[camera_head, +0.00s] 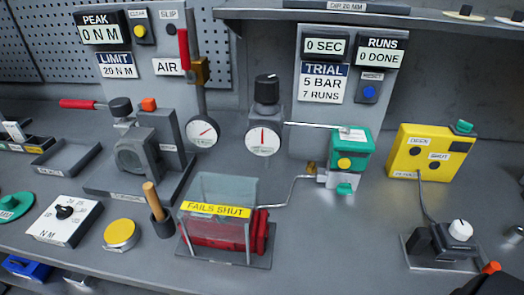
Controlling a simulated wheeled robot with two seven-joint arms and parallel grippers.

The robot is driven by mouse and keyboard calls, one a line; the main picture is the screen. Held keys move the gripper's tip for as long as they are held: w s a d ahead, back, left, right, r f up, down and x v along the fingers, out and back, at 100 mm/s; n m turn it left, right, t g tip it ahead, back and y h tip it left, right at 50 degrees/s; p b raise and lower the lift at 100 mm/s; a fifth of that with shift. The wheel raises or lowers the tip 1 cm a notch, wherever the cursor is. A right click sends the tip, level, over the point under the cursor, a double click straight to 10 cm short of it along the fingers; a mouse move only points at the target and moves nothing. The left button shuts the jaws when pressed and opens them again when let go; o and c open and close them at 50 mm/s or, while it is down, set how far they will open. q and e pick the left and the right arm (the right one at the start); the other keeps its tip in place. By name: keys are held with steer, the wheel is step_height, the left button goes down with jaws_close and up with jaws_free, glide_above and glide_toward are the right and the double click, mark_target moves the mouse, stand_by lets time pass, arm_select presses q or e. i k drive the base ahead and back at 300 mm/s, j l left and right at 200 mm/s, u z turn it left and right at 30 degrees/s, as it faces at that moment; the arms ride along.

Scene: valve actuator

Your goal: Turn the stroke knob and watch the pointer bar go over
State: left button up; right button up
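No label reading stroke is legible, so I cannot tell for sure which knob is the stroke knob. A white knob (460,229) sits on a dark block at the right, with a cable to a yellow box (430,153) marked OPEN and SHUT. A black knob (267,88) stands above a round gauge (263,138). A green and white actuator (347,155) with a yellow button stands right of centre. I cannot make out a pointer bar clearly.
A clear case (216,196) marked FAILS SHUT covers a red part at front centre. A white N M dial box (64,219), yellow disc (120,233) and wooden-handled tool (153,200) are at left. A dark shape with an orange tip (490,268) fills the bottom right corner.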

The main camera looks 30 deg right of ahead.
mark_target(344, 188)
steer(key=z, duration=1.7)
